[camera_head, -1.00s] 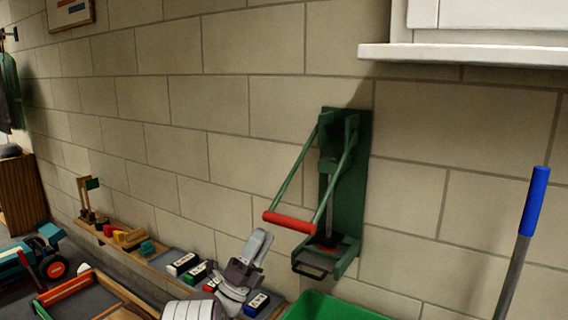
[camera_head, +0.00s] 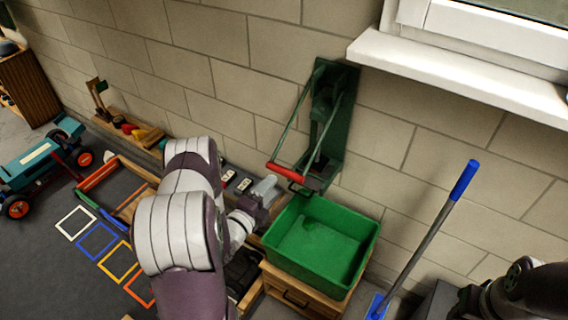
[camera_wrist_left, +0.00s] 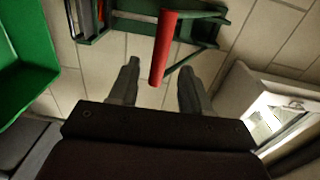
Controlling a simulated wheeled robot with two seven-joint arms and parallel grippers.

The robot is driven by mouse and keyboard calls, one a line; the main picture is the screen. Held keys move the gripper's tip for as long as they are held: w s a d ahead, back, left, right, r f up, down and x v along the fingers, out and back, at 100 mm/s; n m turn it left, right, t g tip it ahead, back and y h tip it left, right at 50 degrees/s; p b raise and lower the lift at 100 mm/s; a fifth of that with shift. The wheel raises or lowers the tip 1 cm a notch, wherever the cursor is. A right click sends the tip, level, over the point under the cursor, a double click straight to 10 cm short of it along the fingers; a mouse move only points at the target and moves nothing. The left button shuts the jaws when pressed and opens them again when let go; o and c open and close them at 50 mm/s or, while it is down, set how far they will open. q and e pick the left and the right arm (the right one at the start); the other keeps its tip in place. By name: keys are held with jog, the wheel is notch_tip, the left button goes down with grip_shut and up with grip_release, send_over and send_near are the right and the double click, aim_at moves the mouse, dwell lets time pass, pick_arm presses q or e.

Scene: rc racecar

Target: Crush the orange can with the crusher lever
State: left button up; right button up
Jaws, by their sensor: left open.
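The green can crusher (camera_head: 340,105) is fixed to the brick wall. Its lever (camera_head: 296,125) slants out from the wall and ends in a red handle (camera_head: 286,172). My left gripper (camera_head: 267,187) is open, just below the left end of the handle. In the left wrist view the red handle (camera_wrist_left: 164,45) appears between the spread fingers of the left gripper (camera_wrist_left: 158,88); I cannot tell whether they touch it. I cannot make out the orange can clearly; a small reddish patch shows inside the crusher (camera_wrist_left: 88,14).
A green bin (camera_head: 352,245) stands on a wooden cabinet (camera_head: 292,298) below the crusher. A blue-handled pole (camera_head: 440,220) leans at the right. A white window sill (camera_head: 440,72) juts out at upper right. A toy tractor (camera_head: 40,160) is at the left.

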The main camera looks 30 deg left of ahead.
aim_at(282, 174)
pick_arm(q)
jog(key=w, duration=0.5)
jog(key=w+p, duration=0.1)
jog(key=w, duration=0.2)
jog(key=shift+d, duration=0.3)
jog(key=shift+c, duration=0.3)
grip_shut()
